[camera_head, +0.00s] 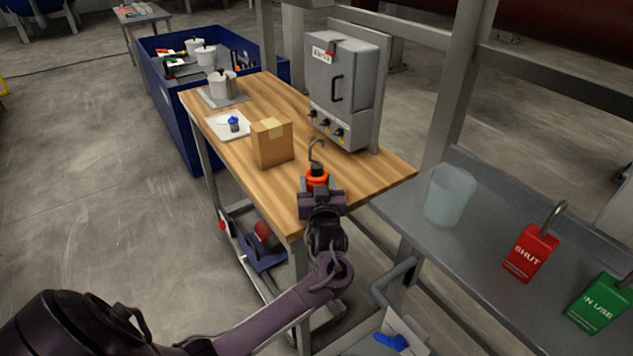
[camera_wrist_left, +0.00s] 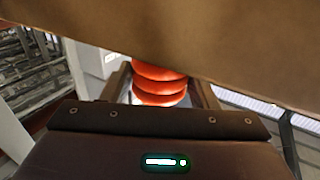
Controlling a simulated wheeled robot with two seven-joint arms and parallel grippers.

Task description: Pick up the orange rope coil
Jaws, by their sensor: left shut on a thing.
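The orange rope coil (camera_head: 317,176) shows at the tip of my left gripper (camera_head: 319,186) in the head view, over the near part of the wooden table. In the left wrist view the coil's stacked orange loops (camera_wrist_left: 160,86) sit between the two fingers of my left gripper (camera_wrist_left: 160,92), which is shut on it. A metal hook (camera_head: 315,150) stands just beyond the coil. Whether the coil touches the tabletop is hard to tell. My right gripper is not in view.
A cardboard box (camera_head: 272,143) stands left of the coil on the wooden table (camera_head: 240,112). A grey control cabinet (camera_head: 342,88) stands behind.

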